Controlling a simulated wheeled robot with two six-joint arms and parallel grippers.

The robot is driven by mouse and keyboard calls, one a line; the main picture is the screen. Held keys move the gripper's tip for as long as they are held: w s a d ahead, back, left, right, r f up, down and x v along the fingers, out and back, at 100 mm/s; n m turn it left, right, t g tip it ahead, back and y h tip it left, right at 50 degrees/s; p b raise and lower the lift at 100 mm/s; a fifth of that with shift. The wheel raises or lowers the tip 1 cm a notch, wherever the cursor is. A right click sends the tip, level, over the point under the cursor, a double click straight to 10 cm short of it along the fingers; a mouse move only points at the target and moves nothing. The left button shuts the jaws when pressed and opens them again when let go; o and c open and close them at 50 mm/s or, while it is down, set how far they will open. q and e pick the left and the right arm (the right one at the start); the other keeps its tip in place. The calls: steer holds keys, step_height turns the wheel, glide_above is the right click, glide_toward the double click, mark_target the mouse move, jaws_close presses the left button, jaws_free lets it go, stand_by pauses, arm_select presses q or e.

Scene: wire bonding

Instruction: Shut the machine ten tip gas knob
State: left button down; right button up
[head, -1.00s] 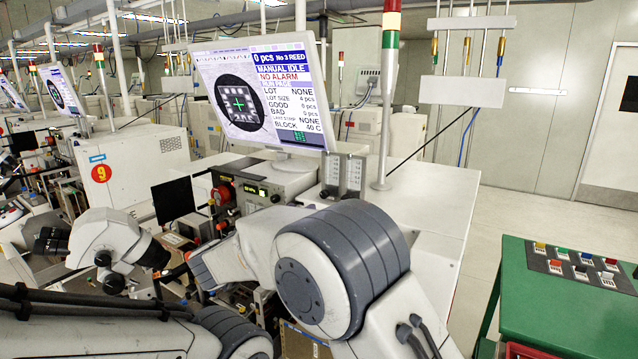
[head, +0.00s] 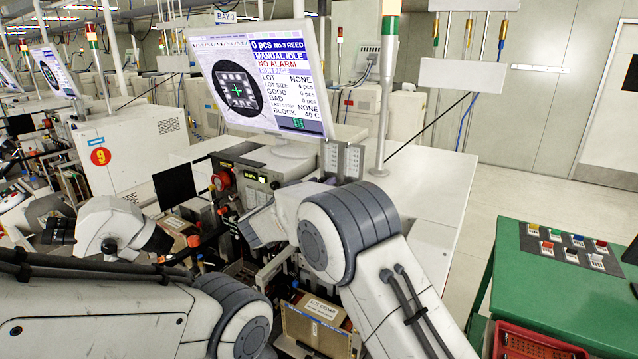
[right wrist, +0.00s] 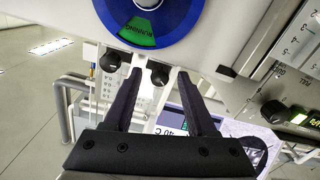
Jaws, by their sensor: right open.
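In the head view a flow meter pair (head: 343,160) stands upright on the machine top, below the monitor and left of the signal pole. In the right wrist view two black knobs show by clear tubes: a left knob (right wrist: 110,62) and a right knob (right wrist: 158,72). I cannot read which is the tip gas knob. My right gripper (right wrist: 158,82) is open and empty. The right knob shows between its fingertips, apparently beyond them; the left knob lies outside the left finger. In the head view my right arm hides its fingers. My left gripper is not in view.
The monitor (head: 262,82) stands behind the meters, beside a signal pole (head: 384,100). A blue disc (right wrist: 150,15) with a green RUNNING mark is near the knobs. A microscope (head: 112,228) stands at left, a green table (head: 550,305) at right.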

jaws_close()
steer(key=m+b, duration=0.8)
steer(key=shift+f, duration=0.15)
steer(key=shift+m+b, duration=1.05)
steer(key=shift+m, duration=0.25)
